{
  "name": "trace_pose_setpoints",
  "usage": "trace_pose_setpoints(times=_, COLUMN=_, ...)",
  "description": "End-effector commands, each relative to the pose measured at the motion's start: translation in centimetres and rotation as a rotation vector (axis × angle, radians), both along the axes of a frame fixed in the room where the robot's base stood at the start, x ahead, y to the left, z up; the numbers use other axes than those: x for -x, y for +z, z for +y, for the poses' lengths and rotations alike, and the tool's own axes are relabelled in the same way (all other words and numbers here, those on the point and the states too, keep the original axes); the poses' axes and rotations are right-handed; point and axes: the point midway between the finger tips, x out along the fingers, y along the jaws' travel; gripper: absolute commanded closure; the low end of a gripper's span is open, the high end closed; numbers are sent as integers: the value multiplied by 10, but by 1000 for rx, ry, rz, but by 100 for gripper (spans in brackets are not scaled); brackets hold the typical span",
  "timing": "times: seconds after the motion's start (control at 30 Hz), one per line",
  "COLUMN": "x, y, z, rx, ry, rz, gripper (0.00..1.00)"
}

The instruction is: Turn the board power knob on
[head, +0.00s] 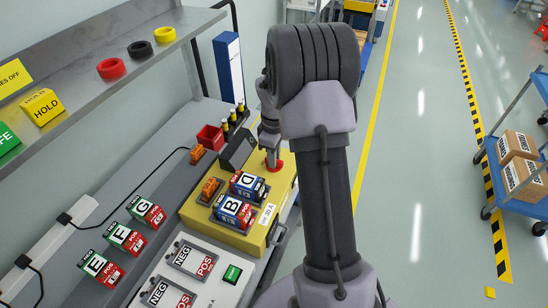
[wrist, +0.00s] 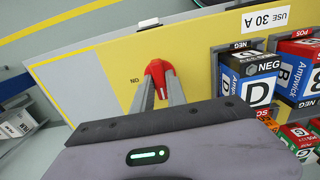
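The red power knob (wrist: 159,70) sits on the flat yellow face of the board (wrist: 105,62), beside a short black marking. My gripper (wrist: 160,88) is over it, with one finger on each side of its raised red handle and little or no gap showing. The fingers partly hide the knob. In the head view, my gripper (head: 271,155) points down at the red knob (head: 275,167) near the far right corner of the yellow board (head: 254,240). The knob's exact angle is hard to tell.
Batteries D (head: 247,184) and B (head: 233,211) sit on the board beside my gripper. Batteries E, F and G stand on the grey bench to the left. A shelf with rings (head: 139,49) overhangs the bench. A blue cart with boxes (head: 524,180) stands across the open floor.

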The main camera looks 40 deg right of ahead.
Motion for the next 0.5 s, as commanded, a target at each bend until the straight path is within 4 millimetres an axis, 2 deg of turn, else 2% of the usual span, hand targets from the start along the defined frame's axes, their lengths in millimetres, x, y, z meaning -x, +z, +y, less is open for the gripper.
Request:
trace_pose_setpoints(times=0.03, x=0, y=0, z=0, rx=0, ry=0, rz=0, gripper=94)
trace_pose_setpoints(times=0.07, x=0, y=0, z=0, rx=0, ry=0, rz=0, gripper=100)
trace_pose_setpoints(times=0.5, x=0, y=1, z=0, rx=0, ry=-50, rz=0, gripper=100)
